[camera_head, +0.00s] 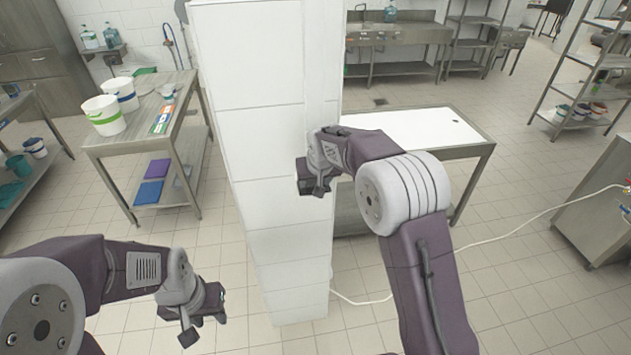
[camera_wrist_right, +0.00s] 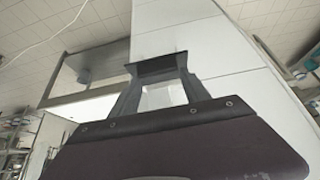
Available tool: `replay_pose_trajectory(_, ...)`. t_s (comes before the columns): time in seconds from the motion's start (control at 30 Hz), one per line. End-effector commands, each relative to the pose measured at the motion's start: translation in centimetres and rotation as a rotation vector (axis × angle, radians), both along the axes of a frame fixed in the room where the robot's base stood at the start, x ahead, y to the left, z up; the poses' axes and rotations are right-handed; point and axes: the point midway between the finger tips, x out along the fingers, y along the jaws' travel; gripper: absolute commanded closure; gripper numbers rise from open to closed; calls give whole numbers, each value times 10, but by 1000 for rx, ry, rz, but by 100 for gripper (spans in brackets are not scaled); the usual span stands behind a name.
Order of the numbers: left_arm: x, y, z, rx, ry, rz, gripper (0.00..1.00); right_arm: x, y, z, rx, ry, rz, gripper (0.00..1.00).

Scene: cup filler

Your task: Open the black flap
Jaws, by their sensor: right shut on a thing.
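My right gripper (camera_head: 313,188) is at the face of the tall white tiled column in the middle of the head view. In the right wrist view, a short black piece (camera_wrist_right: 157,64), which appears to be the black flap, lies across the ends of my right gripper's two dark fingers, and the gripper is shut on it. White surface shows between the fingers. In the head view the flap cannot be told apart from the dark gripper. My left gripper (camera_head: 205,318) hangs at the lower left, away from the column and with nothing visible in it; its finger gap is unclear.
The white column (camera_head: 265,80) stands directly in front of me. A white-topped table (camera_head: 415,128) is behind it on the right. A steel table (camera_head: 145,130) with white buckets (camera_head: 103,115) is on the left. A white hose (camera_head: 520,220) lies across the floor on the right.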

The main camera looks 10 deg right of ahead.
Motion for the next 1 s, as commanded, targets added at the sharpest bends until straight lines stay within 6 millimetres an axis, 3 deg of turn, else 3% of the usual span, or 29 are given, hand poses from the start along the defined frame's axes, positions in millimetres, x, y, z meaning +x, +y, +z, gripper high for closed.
replay_pose_trajectory(0.03,0,0,1,0,0,0,64,4,-1,7,2,-20,0,100)
replay_pose_trajectory(0.5,0,0,1,0,0,0,64,4,-1,8,1,-20,1,100)
replay_pose_trajectory(0.53,0,0,1,0,0,0,64,5,-1,8,1,-21,1,38)
replay_pose_trajectory(0.6,0,0,1,0,0,0,64,4,-1,7,1,-18,1,24)
replay_pose_trajectory(0.87,0,0,0,0,0,0,64,2,-1,4,0,-10,1,24)
replay_pose_trajectory(1.0,0,0,-7,0,0,0,64,-4,0,15,1,-13,1,24)
